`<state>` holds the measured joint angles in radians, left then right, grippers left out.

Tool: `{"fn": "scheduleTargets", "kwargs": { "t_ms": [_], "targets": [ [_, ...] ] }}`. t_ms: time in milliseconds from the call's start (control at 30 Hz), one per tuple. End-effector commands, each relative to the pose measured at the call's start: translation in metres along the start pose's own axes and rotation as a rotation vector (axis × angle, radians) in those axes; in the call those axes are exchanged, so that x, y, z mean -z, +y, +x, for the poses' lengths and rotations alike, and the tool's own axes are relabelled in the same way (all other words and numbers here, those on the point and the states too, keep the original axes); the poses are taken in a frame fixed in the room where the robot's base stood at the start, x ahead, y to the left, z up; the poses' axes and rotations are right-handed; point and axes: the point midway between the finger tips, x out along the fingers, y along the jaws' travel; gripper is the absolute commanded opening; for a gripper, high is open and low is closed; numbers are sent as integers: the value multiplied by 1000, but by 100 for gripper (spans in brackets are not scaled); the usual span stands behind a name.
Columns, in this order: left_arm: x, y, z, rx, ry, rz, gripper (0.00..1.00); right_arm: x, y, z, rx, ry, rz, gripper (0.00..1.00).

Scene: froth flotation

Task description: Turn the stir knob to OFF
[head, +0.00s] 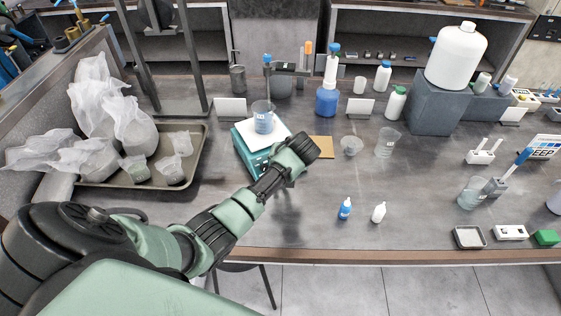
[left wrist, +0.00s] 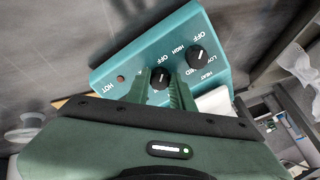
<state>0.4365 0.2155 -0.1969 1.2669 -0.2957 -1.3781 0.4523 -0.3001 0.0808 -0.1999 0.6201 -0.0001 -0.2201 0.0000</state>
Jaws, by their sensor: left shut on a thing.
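The teal hot plate stirrer (head: 257,160) stands on the bench with a white top plate, and a beaker of blue liquid (head: 263,122) rests on it. In the left wrist view its control panel (left wrist: 125,70) carries two black knobs. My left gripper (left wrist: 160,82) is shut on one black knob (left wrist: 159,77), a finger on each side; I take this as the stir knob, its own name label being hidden. A short white pointer line and an OFF mark show by it. The heat knob (left wrist: 198,58) is free. My right gripper is not in view.
A tray with white bags (head: 190,135) lies to the left. A tan square (head: 322,147), a small glass dish (head: 351,145) and an empty beaker (head: 387,142) are right of the plate. Two dropper bottles (head: 345,208) stand near the front. The front middle bench is mostly clear.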

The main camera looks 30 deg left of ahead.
Motion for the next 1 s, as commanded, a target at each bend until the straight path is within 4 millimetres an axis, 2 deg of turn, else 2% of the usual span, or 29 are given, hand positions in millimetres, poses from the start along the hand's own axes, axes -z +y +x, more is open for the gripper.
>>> {"fn": "scheduleTargets", "kwargs": {
  "t_ms": [300, 767, 800, 833, 1000],
  "targets": [
    [1, 0, 0, 6, 3, -89, 0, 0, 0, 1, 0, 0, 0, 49],
    [2, 0, -1, 7, 4, -98, 0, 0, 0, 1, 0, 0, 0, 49],
    [2, 0, -1, 7, 4, -98, 34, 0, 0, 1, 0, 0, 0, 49],
    [2, 0, -1, 7, 4, -98, 42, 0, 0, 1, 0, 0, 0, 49],
    [1, 0, 0, 7, 2, -97, 45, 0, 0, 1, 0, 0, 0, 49]
  ]
}}
